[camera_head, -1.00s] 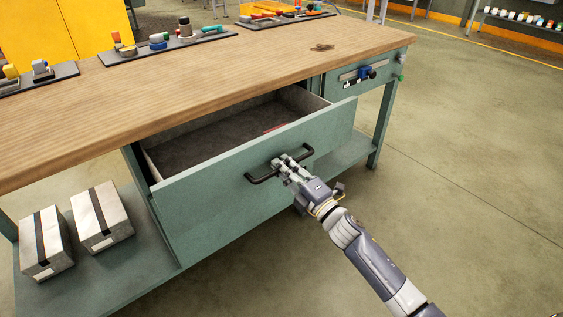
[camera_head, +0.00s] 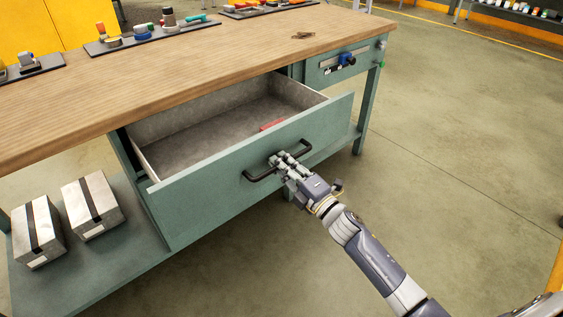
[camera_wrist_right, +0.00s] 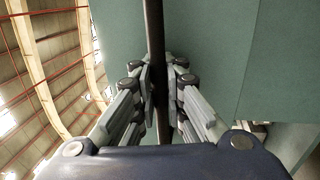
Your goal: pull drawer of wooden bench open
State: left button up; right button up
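The wooden bench (camera_head: 190,65) has a wooden top and a green frame. Its wide green drawer (camera_head: 215,205) stands well out from under the top, and its grey inside shows. A black bar handle (camera_head: 262,176) is on the drawer front. My right gripper (camera_head: 284,160) is at the middle of the handle. In the right wrist view its fingers (camera_wrist_right: 160,85) close in on both sides of the dark handle bar (camera_wrist_right: 155,40), with the green drawer front (camera_wrist_right: 215,50) behind. My left gripper is not in view.
A red item (camera_head: 271,125) lies in the drawer. Two grey boxes (camera_head: 92,205) with dark straps sit on the lower shelf (camera_head: 110,260) at left. Tool trays (camera_head: 150,36) stand along the back of the bench top. The floor at right (camera_head: 460,150) is clear.

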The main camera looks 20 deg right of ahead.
jog(key=o, duration=0.4)
jog(key=shift+f, duration=0.15)
jog(key=shift+o, duration=0.2)
jog(key=v, duration=1.2)
